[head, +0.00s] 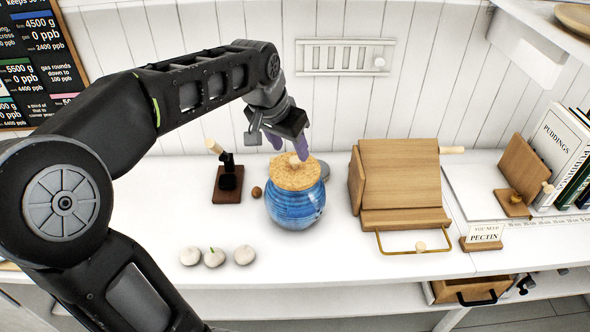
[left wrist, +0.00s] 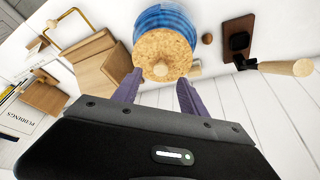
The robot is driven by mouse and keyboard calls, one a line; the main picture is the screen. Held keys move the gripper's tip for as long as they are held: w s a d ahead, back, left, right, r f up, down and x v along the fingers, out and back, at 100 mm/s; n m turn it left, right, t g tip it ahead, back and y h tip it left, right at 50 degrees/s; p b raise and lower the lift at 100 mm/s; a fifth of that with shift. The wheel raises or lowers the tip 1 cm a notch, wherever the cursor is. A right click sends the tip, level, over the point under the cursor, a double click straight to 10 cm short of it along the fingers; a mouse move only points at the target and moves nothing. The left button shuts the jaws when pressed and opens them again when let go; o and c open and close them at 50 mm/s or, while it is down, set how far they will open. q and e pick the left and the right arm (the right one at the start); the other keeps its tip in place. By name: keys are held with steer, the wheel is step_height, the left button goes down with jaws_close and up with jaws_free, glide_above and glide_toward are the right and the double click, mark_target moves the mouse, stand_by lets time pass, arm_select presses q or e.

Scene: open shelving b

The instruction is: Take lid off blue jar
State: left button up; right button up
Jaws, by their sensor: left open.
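The blue jar (head: 296,208) stands upright on the white counter. Its cork lid (head: 294,173), with a small pale knob (head: 300,160) on top, sits on the jar's mouth. In the left wrist view the lid (left wrist: 162,52) faces the camera, with the blue jar body (left wrist: 163,18) behind it. My left gripper (head: 288,146) is just above the lid, pointing down, with its purple fingers apart near the knob. The left wrist view shows the gap between the fingers (left wrist: 158,90) empty, with the knob beyond it. My right gripper is not in view.
A dark stand with a wooden handle (head: 228,183) and a small brown ball (head: 256,192) are left of the jar. Several white round items (head: 215,257) lie in front. A wooden box (head: 400,185) stands to the right. A grey disc (head: 322,172) lies behind the jar.

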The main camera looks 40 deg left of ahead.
mark_target(295, 159)
arm_select(q)
steer(key=p+x, duration=0.1)
steer(key=x, duration=0.3)
steer(key=shift+w+f, duration=0.2)
steer(key=shift+f, duration=0.15)
steer(key=shift+c, duration=0.2)
jaws_close()
stand_by(0.4)
stand_by(0.3)
